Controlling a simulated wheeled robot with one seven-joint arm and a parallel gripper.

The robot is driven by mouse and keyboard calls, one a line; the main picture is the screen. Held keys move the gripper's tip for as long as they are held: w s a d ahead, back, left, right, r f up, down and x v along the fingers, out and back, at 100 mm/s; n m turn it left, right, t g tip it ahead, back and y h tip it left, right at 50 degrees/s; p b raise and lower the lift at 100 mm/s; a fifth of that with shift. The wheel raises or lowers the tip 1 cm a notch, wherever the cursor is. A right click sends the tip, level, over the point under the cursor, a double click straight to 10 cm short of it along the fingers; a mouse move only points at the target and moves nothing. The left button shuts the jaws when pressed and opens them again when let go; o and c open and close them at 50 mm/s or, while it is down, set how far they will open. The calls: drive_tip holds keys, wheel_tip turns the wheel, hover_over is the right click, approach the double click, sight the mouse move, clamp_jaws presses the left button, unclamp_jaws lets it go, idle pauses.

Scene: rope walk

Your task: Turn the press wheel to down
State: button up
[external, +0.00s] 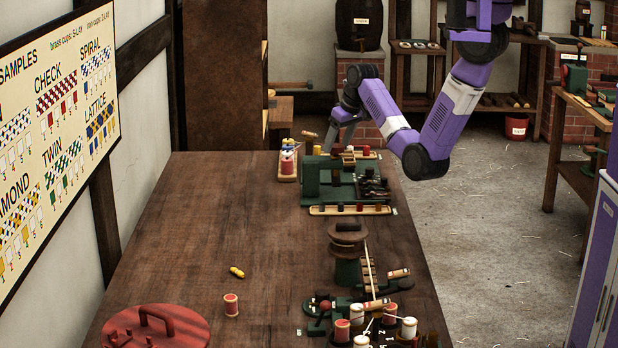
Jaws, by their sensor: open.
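My arm reaches from the upper right over the far end of the long wooden table (190,240). My gripper (334,130) is small in the external view, open, and points down above the far end of the table, behind a green machine (312,178). No object shows between its fingers. The green machine has a block at its left, dark parts on its bed and small pegs along its back. I cannot make out a press wheel for certain. Another green machine (575,78) stands on the bench at the right, too small to read in detail.
A rack of spools (288,166) stands left of the green machine. Nearer are a dark-topped green post (347,270), several thread spools, a red round lid with a handle (155,328) and a small yellow piece (237,272). The table's left middle is clear.

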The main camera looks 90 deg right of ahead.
drive_tip(key=shift+f, duration=0.1)
drive_tip(key=c, duration=1.4)
